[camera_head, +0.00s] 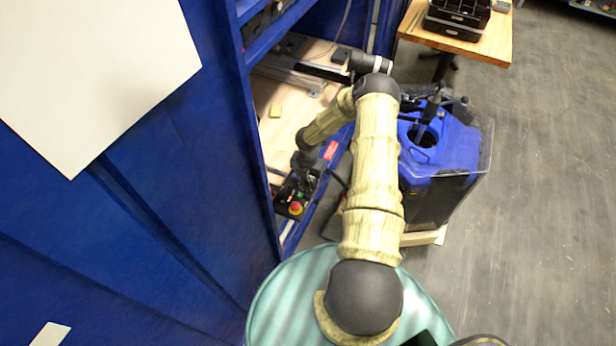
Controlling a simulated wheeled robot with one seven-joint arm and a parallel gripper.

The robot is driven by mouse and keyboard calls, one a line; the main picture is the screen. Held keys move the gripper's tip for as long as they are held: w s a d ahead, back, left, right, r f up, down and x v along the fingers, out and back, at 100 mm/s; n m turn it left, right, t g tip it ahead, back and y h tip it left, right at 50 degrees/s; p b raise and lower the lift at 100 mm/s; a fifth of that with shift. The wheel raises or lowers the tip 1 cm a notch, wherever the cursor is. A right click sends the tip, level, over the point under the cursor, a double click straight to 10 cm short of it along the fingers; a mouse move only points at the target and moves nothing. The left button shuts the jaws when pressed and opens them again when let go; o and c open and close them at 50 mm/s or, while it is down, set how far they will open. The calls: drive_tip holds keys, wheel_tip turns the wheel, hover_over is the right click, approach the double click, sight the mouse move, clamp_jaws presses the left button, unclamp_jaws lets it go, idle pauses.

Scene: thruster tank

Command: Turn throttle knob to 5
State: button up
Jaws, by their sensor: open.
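A small black control box (289,205) sits at the front edge of the wooden bench inside the blue enclosure. A red emergency-stop button (295,208) and a small green button (299,195) show on it. I cannot make out the throttle knob or its scale; it may be behind my wrist. My gripper (299,183) hangs at the end of my bent arm, right over the back part of the control box. It is open, but its dark fingers blend with the box, so I cannot tell whether they touch anything.
A blue tank (440,150) in a clear case stands right of my arm. A wooden table (490,45) with a black toolbox (457,18) is at the back. A blue wall (150,200) fills the left. Floor at right is clear.

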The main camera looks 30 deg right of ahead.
drive_tip(key=c, duration=1)
